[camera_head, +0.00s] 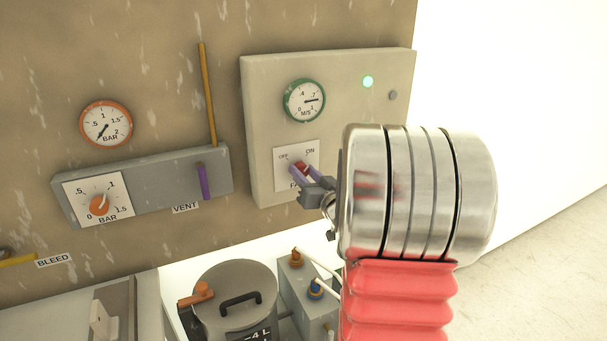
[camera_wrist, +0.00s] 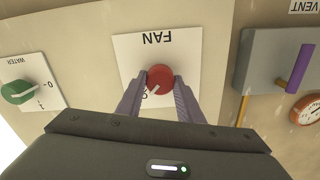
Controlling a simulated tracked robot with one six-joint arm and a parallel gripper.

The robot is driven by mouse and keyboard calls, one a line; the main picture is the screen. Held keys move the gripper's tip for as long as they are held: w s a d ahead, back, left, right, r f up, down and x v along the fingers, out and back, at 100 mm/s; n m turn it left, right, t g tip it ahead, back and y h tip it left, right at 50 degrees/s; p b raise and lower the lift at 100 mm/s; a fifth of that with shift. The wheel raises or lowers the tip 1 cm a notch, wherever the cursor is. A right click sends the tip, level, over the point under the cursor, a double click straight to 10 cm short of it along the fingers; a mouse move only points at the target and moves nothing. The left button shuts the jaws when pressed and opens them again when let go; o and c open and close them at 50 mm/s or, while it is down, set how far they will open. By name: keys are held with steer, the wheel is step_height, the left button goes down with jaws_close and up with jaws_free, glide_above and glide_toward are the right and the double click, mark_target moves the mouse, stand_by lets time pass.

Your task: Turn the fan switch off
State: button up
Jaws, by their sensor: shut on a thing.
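The fan switch is a red round knob (camera_wrist: 160,78) with a white mark on a white plate lettered FAN (camera_wrist: 129,52). It also shows in the head view (camera_head: 301,167), partly covered by my jaws, below OFF and ON lettering. In the upside-down wrist view, the white mark points to the lower left, toward the ON side. My gripper (camera_head: 300,174) is shut on the knob, with one grey finger on each side of it in the wrist view (camera_wrist: 158,84).
The cream panel carries a lit green lamp (camera_head: 368,81) and a green-rimmed M/S gauge (camera_head: 304,100). Left of it is a grey box with a purple vent lever (camera_head: 205,181). A green WATER knob (camera_wrist: 18,91) is near the fan plate. A lidded pot (camera_head: 234,297) stands below.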

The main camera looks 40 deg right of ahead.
steer(key=shift+n, duration=0.4)
steer(key=n, duration=0.3)
steer(key=shift+a+n, duration=0.1)
steer(key=shift+n, duration=0.2)
steer(key=n, duration=0.4)
steer(key=shift+n, duration=0.3)
steer(key=n, duration=0.8)
steer(key=shift+w+a+f+n, duration=0.1)
steer(key=shift+a+f+n, duration=0.05)
steer(key=shift+n, duration=0.25)
steer(key=o, duration=1.1)
steer(key=shift+c, duration=0.2)
